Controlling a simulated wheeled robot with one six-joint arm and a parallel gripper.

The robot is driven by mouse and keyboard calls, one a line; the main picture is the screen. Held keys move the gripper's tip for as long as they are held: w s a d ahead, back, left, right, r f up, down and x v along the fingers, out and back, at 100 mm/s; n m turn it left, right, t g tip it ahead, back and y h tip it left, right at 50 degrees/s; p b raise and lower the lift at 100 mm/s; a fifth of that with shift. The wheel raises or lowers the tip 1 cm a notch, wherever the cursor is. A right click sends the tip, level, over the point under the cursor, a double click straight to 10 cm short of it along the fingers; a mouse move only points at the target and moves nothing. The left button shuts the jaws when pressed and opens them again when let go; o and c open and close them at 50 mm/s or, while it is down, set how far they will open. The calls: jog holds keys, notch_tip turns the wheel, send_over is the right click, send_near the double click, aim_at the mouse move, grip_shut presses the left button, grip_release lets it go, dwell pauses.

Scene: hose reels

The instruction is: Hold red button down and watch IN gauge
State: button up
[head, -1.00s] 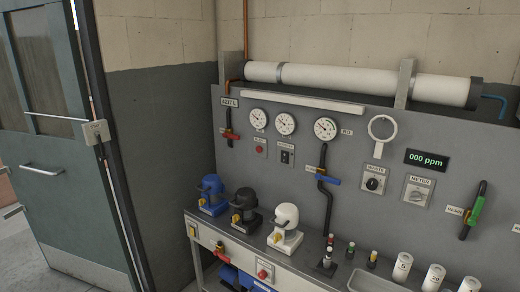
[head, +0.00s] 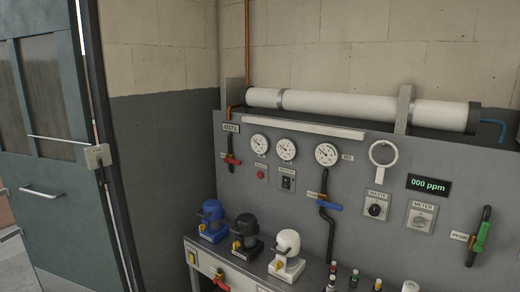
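A small red button (head: 260,174) sits on the grey wall panel under a label too small to read surely. Three round white gauges stand in a row above and to its right: a left gauge (head: 259,144), a middle gauge (head: 286,149) and a right gauge (head: 326,154). The right one has a label like "RO" beside it. I cannot read which gauge is marked IN, and the needles are too small to read. A dark switch plate (head: 287,178) is right of the button. My gripper is not in view.
Blue (head: 213,221), black (head: 246,236) and white (head: 286,255) pump-like units stand on the bench below the panel. A red-handled valve (head: 231,160) is left of the button. A display (head: 429,184) reads 000 ppm. A grey-green door (head: 45,150) is at left.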

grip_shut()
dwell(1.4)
